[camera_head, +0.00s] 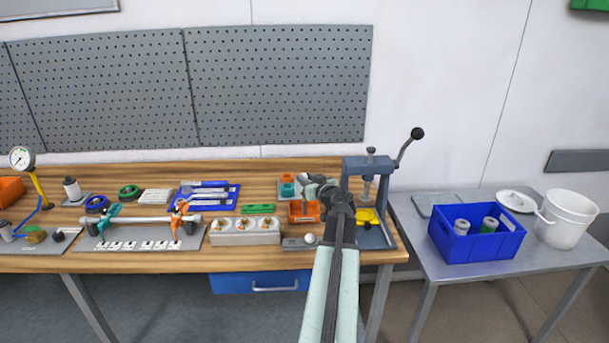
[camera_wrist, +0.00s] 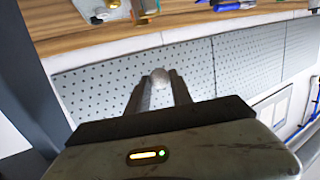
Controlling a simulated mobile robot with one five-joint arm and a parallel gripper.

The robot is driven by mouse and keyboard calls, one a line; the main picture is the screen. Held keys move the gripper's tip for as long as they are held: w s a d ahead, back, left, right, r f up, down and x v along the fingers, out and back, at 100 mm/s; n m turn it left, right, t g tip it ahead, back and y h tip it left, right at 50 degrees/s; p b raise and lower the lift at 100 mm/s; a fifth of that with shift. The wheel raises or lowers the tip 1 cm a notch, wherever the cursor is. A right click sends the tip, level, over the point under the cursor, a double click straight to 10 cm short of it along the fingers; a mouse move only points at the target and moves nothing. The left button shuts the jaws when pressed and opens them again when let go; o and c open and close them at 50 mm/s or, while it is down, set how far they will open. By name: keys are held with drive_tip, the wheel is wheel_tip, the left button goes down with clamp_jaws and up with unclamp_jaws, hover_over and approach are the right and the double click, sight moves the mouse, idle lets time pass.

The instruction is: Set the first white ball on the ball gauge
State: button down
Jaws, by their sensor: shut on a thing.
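My gripper (camera_head: 318,184) is above the orange bin at the right part of the wooden bench. In the wrist view my gripper (camera_wrist: 160,88) is shut on a white ball (camera_wrist: 160,79), held between its fingertips. I cannot tell whether this plate is the ball gauge. The held ball is not clear in the head view.
A blue press (camera_head: 354,168) with a long lever stands just right of my gripper. The orange bin (camera_head: 296,216) is partly hidden by my arm. A white socket block (camera_head: 244,237) is to the left. A blue crate (camera_head: 470,251) stands on the side table.

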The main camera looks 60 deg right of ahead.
drive_tip(key=shift+s+f+b, duration=0.15)
drive_tip(key=shift+f+b, duration=3)
drive_tip(key=shift+f, duration=0.15)
drive_tip(key=shift+f, duration=0.2)
drive_tip(key=c, duration=1.1)
unclamp_jaws()
drive_tip(key=shift+o, duration=0.2)
drive_tip(key=v, duration=0.7)
drive_tip(key=shift+s+a+p, duration=0.25)
drive_tip(key=shift+s+p, duration=0.05)
drive_tip(key=shift+p, duration=0.1)
